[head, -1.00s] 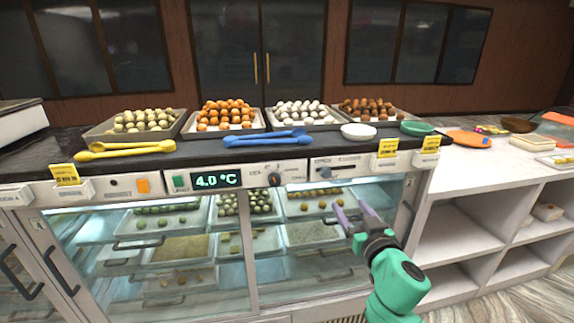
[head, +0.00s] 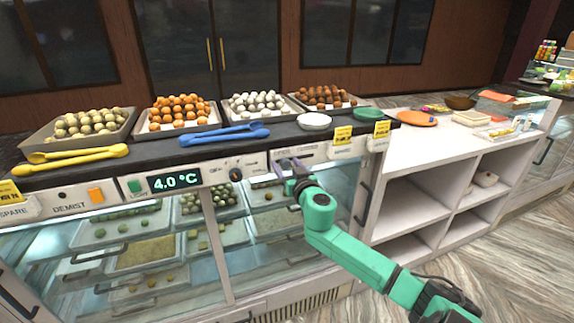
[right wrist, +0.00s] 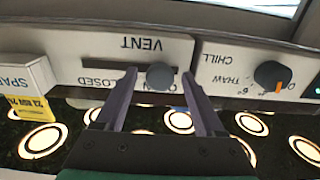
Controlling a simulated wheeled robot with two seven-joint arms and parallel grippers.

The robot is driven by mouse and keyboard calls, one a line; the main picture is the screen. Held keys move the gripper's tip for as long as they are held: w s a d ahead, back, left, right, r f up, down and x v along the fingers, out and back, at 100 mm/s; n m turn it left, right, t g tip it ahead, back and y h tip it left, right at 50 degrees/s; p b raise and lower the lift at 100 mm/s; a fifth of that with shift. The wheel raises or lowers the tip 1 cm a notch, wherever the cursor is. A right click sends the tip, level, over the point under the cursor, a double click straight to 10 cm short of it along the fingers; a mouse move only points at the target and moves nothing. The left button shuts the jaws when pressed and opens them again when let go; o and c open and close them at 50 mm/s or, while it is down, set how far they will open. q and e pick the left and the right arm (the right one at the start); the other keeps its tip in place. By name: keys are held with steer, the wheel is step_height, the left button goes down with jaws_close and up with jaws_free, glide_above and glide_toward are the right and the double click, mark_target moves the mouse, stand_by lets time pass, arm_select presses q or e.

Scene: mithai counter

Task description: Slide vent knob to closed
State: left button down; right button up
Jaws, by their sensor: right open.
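The vent knob (right wrist: 160,75) is a round grey slider knob on the white vent panel (right wrist: 75,48), which appears upside down in the right wrist view. It is on the right part of the dark slot (right wrist: 100,71) there, by the partly covered OPEN label. The CLOSED label (right wrist: 97,82) is at the left. My right gripper (right wrist: 159,73) is open, its purple fingers on either side of the knob; contact cannot be told. In the head view my right gripper (head: 291,177) is at the counter's front panel and hides the knob. My left gripper is out of view.
Beside the vent panel are a dark thermostat dial (right wrist: 271,75) and a yellow price tag (right wrist: 28,88). Blue tongs (head: 225,134), sweet trays (head: 262,109) and a white bowl (head: 314,121) are on the counter above. The glass display case (head: 180,255) is below.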

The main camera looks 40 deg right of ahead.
jaws_close()
stand_by(1.4)
